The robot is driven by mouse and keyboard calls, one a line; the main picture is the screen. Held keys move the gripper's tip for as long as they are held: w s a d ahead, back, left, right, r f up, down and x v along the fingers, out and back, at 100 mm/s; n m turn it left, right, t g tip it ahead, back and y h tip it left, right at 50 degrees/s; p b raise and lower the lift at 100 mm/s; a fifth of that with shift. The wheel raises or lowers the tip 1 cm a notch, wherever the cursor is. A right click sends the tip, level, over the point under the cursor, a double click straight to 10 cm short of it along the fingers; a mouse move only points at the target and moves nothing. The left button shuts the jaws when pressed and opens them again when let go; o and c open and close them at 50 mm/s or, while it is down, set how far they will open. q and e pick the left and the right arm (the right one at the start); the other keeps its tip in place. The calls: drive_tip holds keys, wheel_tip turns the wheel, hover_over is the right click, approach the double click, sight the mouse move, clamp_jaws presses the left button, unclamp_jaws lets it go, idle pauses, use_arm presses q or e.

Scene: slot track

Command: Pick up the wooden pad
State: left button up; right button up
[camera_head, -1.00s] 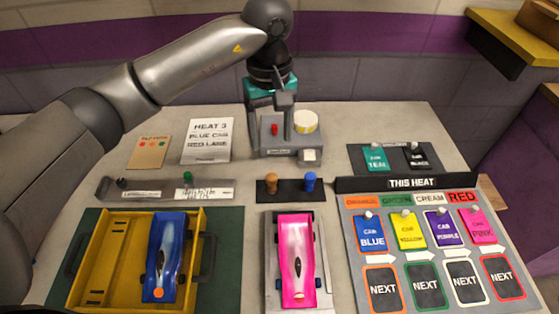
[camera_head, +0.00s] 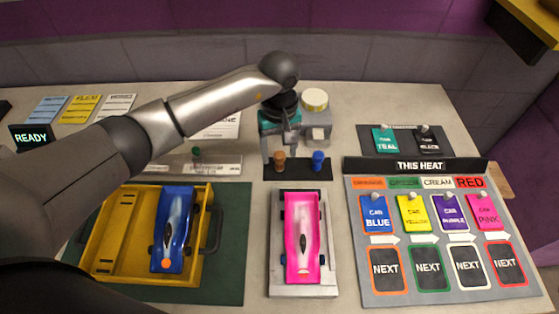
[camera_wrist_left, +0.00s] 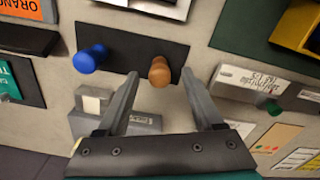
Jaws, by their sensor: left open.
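The wooden pad (camera_head: 279,162) appears to be the small brown wooden knob standing upright at the left of a black strip (camera_head: 299,174). It also shows in the left wrist view (camera_wrist_left: 159,70). My left gripper (camera_head: 280,149) is open at this knob. In the left wrist view its two fingertips (camera_wrist_left: 159,76) lie on either side of the knob with visible gaps, and nothing is gripped. In the head view, the fingers partly cover the area just behind the knob. My right gripper is not in view.
A blue knob (camera_head: 318,161) stands close to the right on the same strip. A grey device (camera_head: 318,130) is right behind. A pink car (camera_head: 302,240) on a grey plate lies in front, with a blue car (camera_head: 173,230) in a yellow tray (camera_head: 120,235) to the left.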

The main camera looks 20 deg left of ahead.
use_arm(q)
wheel_tip(320, 180, down, 2)
drive_tip(key=shift+f, duration=0.1)
clamp_jaws()
idle(0.5)
